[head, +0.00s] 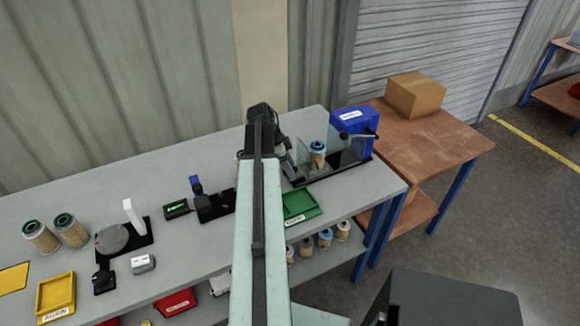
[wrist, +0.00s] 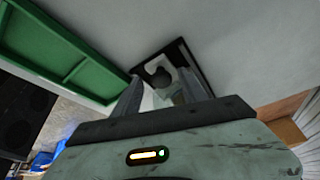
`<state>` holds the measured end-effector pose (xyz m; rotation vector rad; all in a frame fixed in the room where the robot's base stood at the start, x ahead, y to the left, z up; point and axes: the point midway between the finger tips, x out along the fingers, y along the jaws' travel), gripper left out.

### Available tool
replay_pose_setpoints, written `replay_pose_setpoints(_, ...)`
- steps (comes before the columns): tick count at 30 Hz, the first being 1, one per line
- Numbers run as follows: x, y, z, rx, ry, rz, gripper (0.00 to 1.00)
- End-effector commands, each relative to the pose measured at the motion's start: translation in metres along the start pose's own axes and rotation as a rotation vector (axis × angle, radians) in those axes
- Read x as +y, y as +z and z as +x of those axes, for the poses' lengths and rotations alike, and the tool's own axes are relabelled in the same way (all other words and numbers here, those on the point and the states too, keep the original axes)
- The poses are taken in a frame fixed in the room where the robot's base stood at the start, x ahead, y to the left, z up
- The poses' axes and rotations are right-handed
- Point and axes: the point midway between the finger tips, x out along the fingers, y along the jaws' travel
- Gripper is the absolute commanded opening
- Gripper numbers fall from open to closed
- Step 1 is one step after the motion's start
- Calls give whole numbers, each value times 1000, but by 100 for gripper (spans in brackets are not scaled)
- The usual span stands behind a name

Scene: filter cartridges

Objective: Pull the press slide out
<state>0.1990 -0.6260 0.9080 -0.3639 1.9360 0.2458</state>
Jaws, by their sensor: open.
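The press (head: 355,120) is a blue block with a dark handle at the back right end of the grey bench. A clear guard stands in front of it. A filter cartridge (head: 317,155) stands upright behind the guard, above a black base (head: 345,172). I cannot clearly make out the slide in the head view. My gripper (wrist: 163,88) is open and empty, with its fingers pointing at a black plate (wrist: 184,54) bearing a grey rounded part. I cannot tell whether they touch it. In the head view my arm hides most of the gripper, just left of the press.
A green tray (head: 301,206) lies close in front of my gripper; it also shows in the wrist view (wrist: 60,50). A black fixture (head: 215,205) stands left of my arm. A brown table (head: 430,135) with a cardboard box (head: 415,95) adjoins the bench at right.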

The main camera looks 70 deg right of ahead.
Motion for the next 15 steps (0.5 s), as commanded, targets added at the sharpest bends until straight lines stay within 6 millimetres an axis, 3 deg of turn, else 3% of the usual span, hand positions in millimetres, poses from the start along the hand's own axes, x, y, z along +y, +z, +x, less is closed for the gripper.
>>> replay_pose_setpoints(5, 0, -3, -18, 0, 0, 0, 50)
replay_pose_setpoints(15, 0, -2, -77, -1, 0, -1, 50)
